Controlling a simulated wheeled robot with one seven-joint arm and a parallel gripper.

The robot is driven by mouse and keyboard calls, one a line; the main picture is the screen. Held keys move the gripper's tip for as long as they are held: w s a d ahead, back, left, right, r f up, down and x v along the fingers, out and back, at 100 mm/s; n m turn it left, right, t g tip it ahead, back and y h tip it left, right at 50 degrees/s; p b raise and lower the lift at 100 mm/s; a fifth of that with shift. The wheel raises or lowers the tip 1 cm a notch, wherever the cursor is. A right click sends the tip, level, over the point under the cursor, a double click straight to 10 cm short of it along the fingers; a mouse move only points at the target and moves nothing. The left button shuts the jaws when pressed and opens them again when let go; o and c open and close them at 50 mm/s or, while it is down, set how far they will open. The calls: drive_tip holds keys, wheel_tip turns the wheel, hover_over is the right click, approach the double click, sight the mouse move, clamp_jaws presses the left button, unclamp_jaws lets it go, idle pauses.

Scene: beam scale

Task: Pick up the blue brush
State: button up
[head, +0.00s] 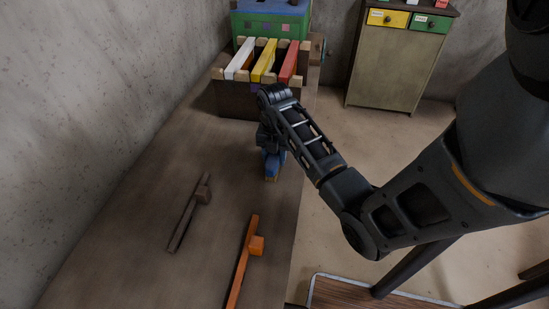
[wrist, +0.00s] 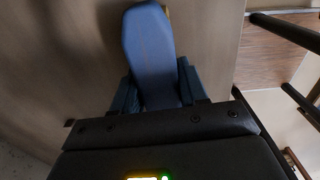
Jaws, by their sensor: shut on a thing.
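The blue brush (head: 272,164) is under my gripper (head: 269,145), near the right side of the long brown table (head: 150,210). In the wrist view the brush's long blue body (wrist: 150,45) lies between the two fingers of my gripper (wrist: 158,88), which are shut on it. The arm hides part of the brush in the head view. I cannot tell whether the brush touches the table.
An orange brush-like piece (head: 243,258) and a dark brown one (head: 188,212) lie on the table. A wooden rack (head: 240,98) with white, yellow and red bars stands farther back, before a green-and-blue box (head: 268,22). A cabinet (head: 392,70) stands at back right.

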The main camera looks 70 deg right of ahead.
drive_tip(key=shift+r, duration=0.15)
drive_tip(key=shift+r, duration=0.3)
wheel_tip(320, 180, up, 3)
drive_tip(key=shift+f, duration=0.1)
drive_tip(key=s+d+r+p, duration=0.2)
drive_tip(key=s+d+r, duration=0.5)
drive_tip(key=s, duration=0.1)
drive_tip(key=shift+s+d+r, duration=0.2)
drive_tip(key=shift+s+d, duration=0.15)
drive_tip(key=shift+s, duration=0.05)
